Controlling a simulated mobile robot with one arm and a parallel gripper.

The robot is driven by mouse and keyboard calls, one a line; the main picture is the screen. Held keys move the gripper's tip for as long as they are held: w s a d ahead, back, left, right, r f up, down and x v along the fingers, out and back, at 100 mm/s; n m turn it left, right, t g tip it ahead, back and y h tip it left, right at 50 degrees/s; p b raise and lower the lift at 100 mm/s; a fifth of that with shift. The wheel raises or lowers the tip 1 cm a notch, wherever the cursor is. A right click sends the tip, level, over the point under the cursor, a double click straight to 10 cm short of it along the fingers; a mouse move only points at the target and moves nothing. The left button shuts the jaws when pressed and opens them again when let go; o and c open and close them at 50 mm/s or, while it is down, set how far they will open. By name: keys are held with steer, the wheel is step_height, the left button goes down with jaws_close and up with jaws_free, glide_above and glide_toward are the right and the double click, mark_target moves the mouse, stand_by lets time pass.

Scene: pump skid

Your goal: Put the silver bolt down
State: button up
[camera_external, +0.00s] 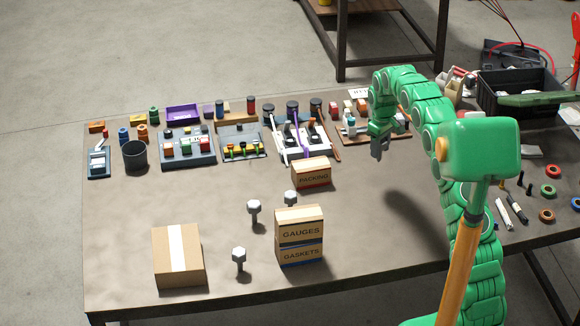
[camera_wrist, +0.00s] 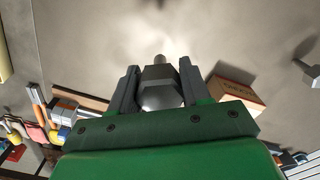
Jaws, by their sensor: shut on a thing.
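My gripper (camera_external: 380,150) is above the right-middle part of the table. In the wrist view my gripper (camera_wrist: 158,88) is shut on a silver bolt (camera_wrist: 160,88), its hex head between the two fingers and its shank pointing away from the camera. The held bolt is hard to make out in the external view. Other silver bolts stand head up on the table: one (camera_external: 254,208) left of the boxes, one (camera_external: 239,257) nearer the front, and one (camera_external: 291,197) partly hidden behind the GAUGES box.
The PACKING box (camera_external: 311,174) lies left of my gripper. The GAUGES box (camera_external: 299,231) is stacked on the GASKETS box (camera_external: 300,256). A cardboard box (camera_external: 178,257) is at front left. Fixtures line the back; a black crate (camera_external: 505,92) is at right. Bare tabletop (camera_external: 372,225) lies below my gripper.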

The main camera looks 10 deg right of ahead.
steer(key=shift+w+f, duration=0.4)
steer(key=shift+w, duration=0.45)
steer(key=shift+w+a+f, duration=0.1)
steer(key=shift+w+f, duration=1.05)
steer(key=shift+f, duration=0.2)
steer(key=shift+w+a+f, duration=0.1)
steer(key=shift+w+f, duration=1.05)
steer(key=shift+f, duration=0.15)
steer(key=shift+w+f, duration=0.35)
steer(key=shift+f, duration=1.6)
steer(key=shift+f, duration=0.1)
steer(key=o, duration=1.1)
